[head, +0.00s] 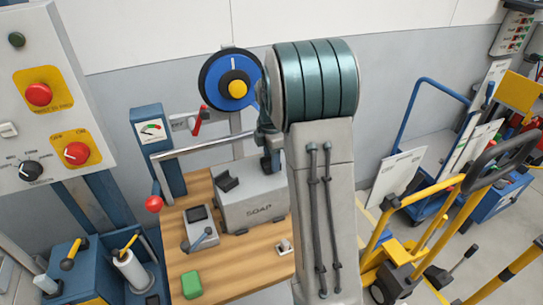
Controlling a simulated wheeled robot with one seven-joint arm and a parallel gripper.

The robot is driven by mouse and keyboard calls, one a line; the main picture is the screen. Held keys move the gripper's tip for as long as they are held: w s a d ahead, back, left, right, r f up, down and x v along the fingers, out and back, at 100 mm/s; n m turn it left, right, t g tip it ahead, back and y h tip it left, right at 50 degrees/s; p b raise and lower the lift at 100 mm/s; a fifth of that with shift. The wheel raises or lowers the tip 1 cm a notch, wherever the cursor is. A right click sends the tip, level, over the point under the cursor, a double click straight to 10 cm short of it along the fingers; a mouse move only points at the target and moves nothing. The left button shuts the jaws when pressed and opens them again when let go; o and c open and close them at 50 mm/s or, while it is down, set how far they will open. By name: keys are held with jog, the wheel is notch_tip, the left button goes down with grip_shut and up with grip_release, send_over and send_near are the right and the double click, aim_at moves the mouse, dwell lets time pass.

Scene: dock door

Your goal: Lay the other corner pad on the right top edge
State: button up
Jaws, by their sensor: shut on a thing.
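My gripper (270,162) shows only in part beside my large arm link, pointing down at the right part of the box top. It is shut on a dark piece, which looks like the other corner pad. Whether that piece touches the box I cannot tell. My arm link hides the right end of the box and part of the gripper.
A grey handheld device (199,229), a green block (191,285) and a small white switch-like piece (284,247) are on the bench. A metal rail (205,146) and a blue tape reel (230,79) stand behind. A yellow truck (410,245) is on the right.

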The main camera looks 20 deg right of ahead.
jog(key=shift+f, duration=0.25)
jog(key=shift+f, duration=0.2)
jog(key=o, duration=1)
jog(key=shift+c, duration=0.2)
jog(key=shift+r, duration=0.1)
